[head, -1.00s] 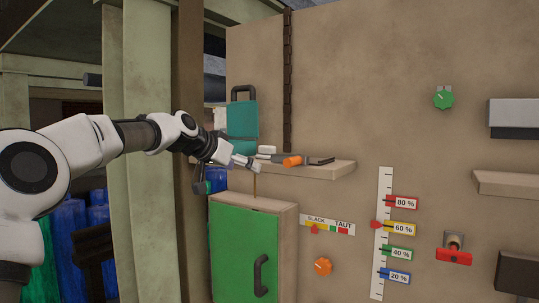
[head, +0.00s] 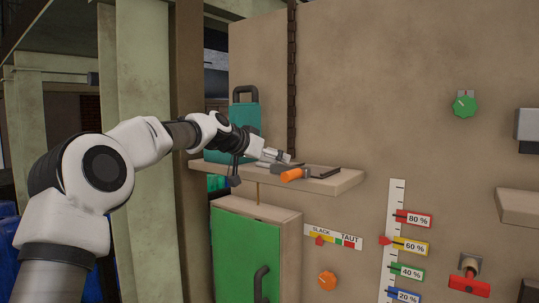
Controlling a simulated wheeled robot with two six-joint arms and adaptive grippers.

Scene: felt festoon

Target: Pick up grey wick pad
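My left gripper (head: 280,157) is over the wall shelf (head: 340,184), just behind and left of an orange-handled tool (head: 294,174). Its fingers are small and seen side-on, so I cannot tell whether they are open or shut. I cannot clearly pick out the grey wick pad; a pale object near the fingers is partly covered by the gripper. A flat dark item (head: 326,172) lies on the shelf to the right of the orange handle. My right gripper is not in view.
A teal case (head: 245,117) with a dark handle stands at the shelf's left end. A green-door cabinet (head: 245,255) is below. A hanging chain (head: 292,80) runs down the wall behind the shelf. The shelf's right end is clear.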

